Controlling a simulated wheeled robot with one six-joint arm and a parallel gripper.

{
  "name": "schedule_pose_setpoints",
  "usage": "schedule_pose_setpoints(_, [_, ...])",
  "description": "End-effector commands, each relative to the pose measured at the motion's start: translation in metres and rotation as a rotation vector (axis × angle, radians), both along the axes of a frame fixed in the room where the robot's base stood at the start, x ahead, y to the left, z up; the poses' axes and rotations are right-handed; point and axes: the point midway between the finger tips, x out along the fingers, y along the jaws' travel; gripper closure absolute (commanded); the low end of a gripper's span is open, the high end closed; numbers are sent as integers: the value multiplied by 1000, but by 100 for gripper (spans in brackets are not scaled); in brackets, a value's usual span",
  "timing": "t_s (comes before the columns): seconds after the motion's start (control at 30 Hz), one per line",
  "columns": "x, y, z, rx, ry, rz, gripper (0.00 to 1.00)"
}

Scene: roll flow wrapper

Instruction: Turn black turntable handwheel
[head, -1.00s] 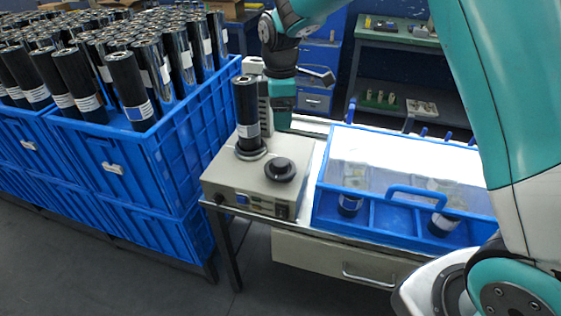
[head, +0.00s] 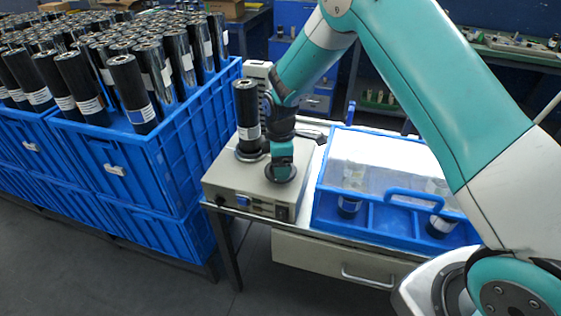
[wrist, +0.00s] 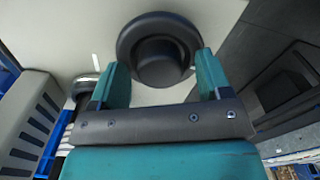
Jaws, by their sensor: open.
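The black turntable handwheel (head: 281,174) sits on top of a light grey machine box (head: 240,203), at the box's right side. My gripper (head: 282,168) points down just over it and hides much of it in the head view. In the wrist view the round handwheel (wrist: 159,48), with a raised centre knob, lies just beyond and between the two teal fingers of my gripper (wrist: 157,75). The fingers are open and apart. I cannot tell whether they touch the wheel.
A black roll (head: 247,112) with a white label stands upright on the machine, left of the handwheel. A blue clear-lidded box (head: 318,205) is at the right. Blue crates (head: 185,150) full of black rolls stand at the left.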

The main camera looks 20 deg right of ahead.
Motion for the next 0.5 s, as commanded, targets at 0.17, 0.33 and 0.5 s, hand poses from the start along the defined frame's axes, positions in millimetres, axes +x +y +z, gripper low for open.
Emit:
schedule_pose_setpoints(0.17, [0,0,0,0,0,0,45])
schedule_pose_setpoints(0.33, [0,0,0,0,0,0,78])
schedule_pose_setpoints(0.5, [0,0,0,0,0,-6,78])
